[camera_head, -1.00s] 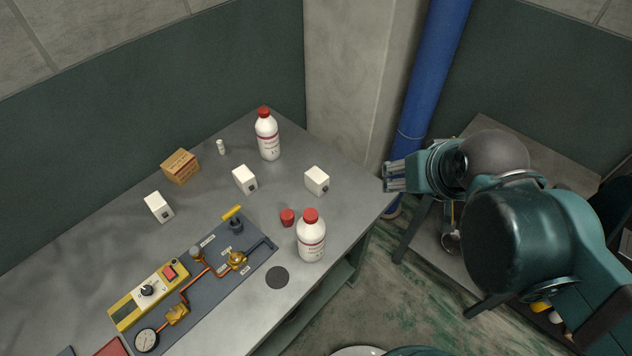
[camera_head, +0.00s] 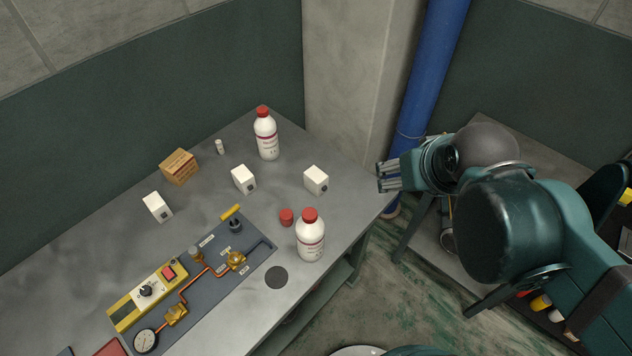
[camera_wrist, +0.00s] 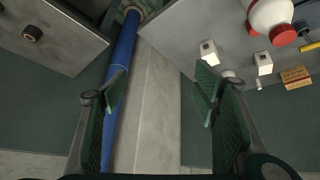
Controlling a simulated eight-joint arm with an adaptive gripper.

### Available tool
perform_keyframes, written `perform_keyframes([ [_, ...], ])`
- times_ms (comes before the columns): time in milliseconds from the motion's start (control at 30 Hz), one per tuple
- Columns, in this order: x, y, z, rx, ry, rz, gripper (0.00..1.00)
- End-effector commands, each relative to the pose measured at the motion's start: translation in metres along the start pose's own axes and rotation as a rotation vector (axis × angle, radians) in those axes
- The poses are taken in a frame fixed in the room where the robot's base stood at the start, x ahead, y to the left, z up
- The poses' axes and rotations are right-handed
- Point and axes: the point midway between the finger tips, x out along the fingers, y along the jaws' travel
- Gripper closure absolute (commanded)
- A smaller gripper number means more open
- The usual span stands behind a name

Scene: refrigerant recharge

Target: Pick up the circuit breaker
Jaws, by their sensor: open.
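Three small white blocks, each with a dark spot on one face, stand apart on the grey table: a left one (camera_head: 157,206), a middle one (camera_head: 243,178) and a right one (camera_head: 316,179). They look like the circuit breaker, but I cannot tell which is meant. Two white blocks also show in the wrist view, at upper right (camera_wrist: 209,52) and farther right (camera_wrist: 263,60). My gripper (camera_head: 381,177) is open and empty, right of the right block, by the table's right corner. Its two fingers stand apart in the wrist view (camera_wrist: 160,88).
White red-capped bottles stand at the back (camera_head: 266,138) and front (camera_head: 310,242) of the table, with a red cap (camera_head: 286,217) between. A cardboard box (camera_head: 180,166), small vial (camera_head: 220,147) and piping panel (camera_head: 207,264) are left. A blue pipe (camera_head: 428,80) rises behind my gripper.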

Motion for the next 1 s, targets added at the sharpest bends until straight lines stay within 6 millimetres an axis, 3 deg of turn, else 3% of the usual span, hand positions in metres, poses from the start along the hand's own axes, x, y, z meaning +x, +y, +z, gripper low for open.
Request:
perform_keyframes([
  [1000,0.106,-0.035,-0.035,-0.887,-0.224,0.151,0.40],
])
